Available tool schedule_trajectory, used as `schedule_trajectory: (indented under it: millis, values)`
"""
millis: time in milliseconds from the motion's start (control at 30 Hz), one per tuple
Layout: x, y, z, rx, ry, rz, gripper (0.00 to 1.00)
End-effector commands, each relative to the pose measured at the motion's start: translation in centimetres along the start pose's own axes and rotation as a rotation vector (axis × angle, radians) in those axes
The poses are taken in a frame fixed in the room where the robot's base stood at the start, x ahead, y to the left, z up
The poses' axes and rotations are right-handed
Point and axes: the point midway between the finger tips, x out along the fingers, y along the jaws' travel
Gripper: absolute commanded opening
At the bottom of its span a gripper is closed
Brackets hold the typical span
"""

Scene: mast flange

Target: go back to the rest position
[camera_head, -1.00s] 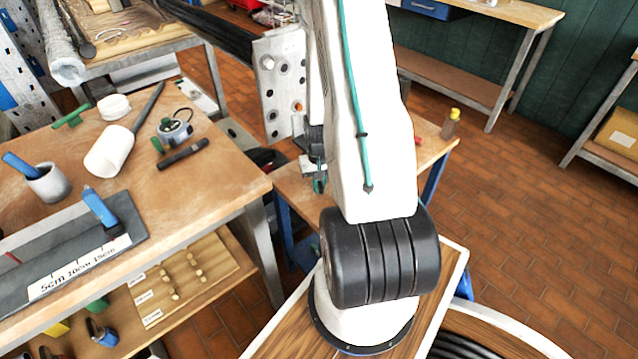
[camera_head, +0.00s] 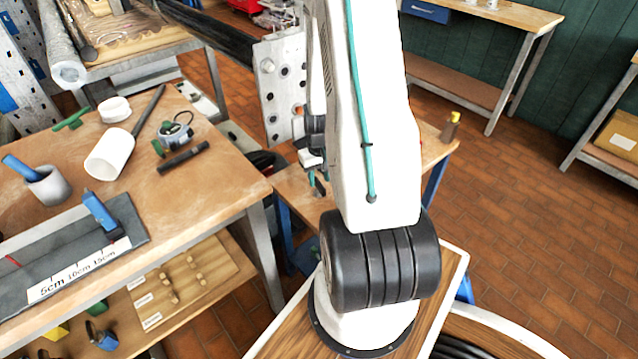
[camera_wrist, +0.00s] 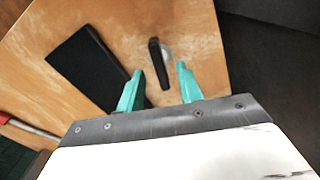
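My gripper (camera_wrist: 160,84) shows in the wrist view with its two teal fingers spread apart and nothing between them. A dark bar-shaped object with a pale grey round part (camera_wrist: 155,60) lies on the wooden tabletop beyond the fingertips. In the head view my gripper (camera_head: 317,184) is small, beside the left edge of my white arm and above a low wooden bench (camera_head: 295,195). The arm hides part of it. The mast flange plate (camera_head: 290,110), pale with several holes, stands behind and above it, with an orange-brown spot near one hole.
A dark flat slab (camera_wrist: 88,68) lies left in the wrist view. Brick floor at right is open.

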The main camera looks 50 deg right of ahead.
Motion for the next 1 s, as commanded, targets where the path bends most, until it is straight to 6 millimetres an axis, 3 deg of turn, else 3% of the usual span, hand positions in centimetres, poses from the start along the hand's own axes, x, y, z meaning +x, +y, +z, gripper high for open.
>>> schedule_trajectory:
  millis: [767, 867, 1000]
  values:
    - [-1.3, -0.3, -0.1, -0.005, 0.003, 0.001, 0.36]
    - [-3.3, -1.5, -0.5, -0.023, 0.011, 0.003, 0.36]
    - [-8.8, -5.0, -0.7, -0.077, 0.029, 0.006, 0.36]
